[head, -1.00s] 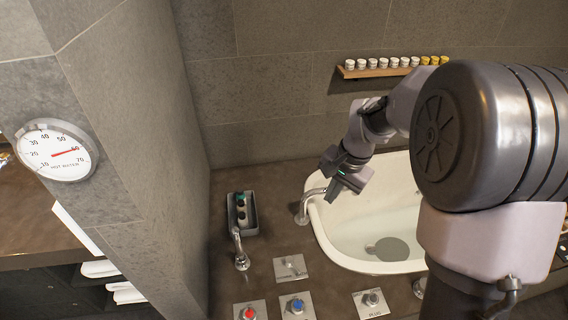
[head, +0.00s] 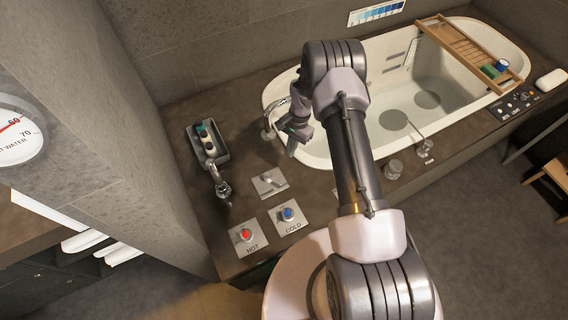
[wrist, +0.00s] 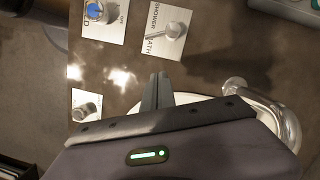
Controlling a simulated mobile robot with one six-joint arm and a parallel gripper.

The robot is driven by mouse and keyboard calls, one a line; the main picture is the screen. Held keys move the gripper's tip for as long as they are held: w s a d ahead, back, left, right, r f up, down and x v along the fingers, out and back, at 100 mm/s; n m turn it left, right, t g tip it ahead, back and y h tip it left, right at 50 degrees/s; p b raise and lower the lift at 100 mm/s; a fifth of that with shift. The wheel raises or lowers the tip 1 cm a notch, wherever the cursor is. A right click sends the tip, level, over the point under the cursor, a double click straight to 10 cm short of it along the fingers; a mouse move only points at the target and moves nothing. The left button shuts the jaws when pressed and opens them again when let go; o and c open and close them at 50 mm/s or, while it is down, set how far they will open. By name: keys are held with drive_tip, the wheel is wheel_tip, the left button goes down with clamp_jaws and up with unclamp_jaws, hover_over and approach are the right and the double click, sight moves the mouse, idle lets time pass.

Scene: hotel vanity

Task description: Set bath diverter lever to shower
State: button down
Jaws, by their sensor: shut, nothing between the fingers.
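The diverter is a square metal plate (head: 270,182) with a small lever, on the dark deck in front of the bath spout. In the wrist view the plate (wrist: 158,47) reads SHOWER and BATH, and the lever (wrist: 168,34) seems to lean towards the BATH word. My gripper (head: 292,152) is above the near-left end of the tub, behind and right of the plate in the head view. In the wrist view its fingers (wrist: 158,75) are shut together, empty, and apart from the lever.
The spout (head: 268,130) stands close beside my gripper. The HOT knob (head: 247,234) and COLD knob (head: 288,214) are in front of the plate. A hand shower (head: 220,182), a bottle tray (head: 208,145) and the wall stand left. The tub (head: 440,85) lies right.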

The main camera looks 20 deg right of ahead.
drive_tip(key=b+x, duration=0.3)
drive_tip(key=x, duration=0.6)
drive_tip(key=shift+f, duration=0.3)
drive_tip(key=shift+s+a, duration=0.4)
drive_tip(key=shift+a, duration=0.15)
drive_tip(key=shift+s+a, duration=0.4)
drive_tip(key=shift+a, duration=0.2)
drive_tip(key=shift+s+a, duration=0.35)
drive_tip(key=shift+a, duration=0.15)
